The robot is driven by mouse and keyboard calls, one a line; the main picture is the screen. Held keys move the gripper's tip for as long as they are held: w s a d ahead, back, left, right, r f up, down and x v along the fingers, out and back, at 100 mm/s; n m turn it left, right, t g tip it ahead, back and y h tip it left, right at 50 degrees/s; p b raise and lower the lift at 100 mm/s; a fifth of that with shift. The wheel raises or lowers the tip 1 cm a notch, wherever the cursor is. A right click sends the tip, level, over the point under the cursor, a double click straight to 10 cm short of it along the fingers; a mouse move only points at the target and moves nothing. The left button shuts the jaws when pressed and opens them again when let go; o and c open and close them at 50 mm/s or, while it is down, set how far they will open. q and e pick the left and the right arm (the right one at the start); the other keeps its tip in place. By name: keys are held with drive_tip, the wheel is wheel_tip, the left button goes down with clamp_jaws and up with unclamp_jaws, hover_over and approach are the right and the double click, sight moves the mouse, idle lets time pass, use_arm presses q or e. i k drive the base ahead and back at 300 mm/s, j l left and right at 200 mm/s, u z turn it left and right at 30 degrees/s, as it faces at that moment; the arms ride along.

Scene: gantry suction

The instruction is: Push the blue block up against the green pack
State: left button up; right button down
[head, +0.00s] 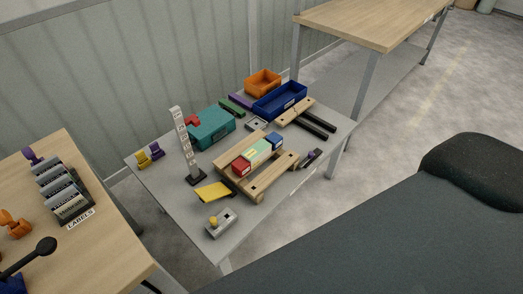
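The blue block (277,141) sits at the right, far end of a short row on a wooden pallet (269,181) on the grey table. The pale green pack (258,152) lies in the middle of the row, just left of the blue block. A red block (241,167) is at the left, near end. The blue block looks very close to the green pack; at this size I cannot tell whether they touch. Neither of my grippers shows in the head view.
On the grey table (252,229) stand a white tower (183,140), a teal case (211,129), an orange bin (263,83), a blue bin (280,102), a yellow plate (214,192) and a joystick box (220,224). Wooden tables stand at left and back right.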

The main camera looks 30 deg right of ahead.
sight(273, 138)
drive_tip(key=i+l+u, duration=0.15)
drive_tip(key=l, duration=0.5)
drive_tip(key=i+l+u, duration=0.15)
drive_tip(key=l, duration=0.55)
drive_tip(key=i+l+u, duration=0.15)
drive_tip(key=l, duration=0.55)
drive_tip(key=l+u, duration=0.15)
drive_tip(key=l, duration=0.55)
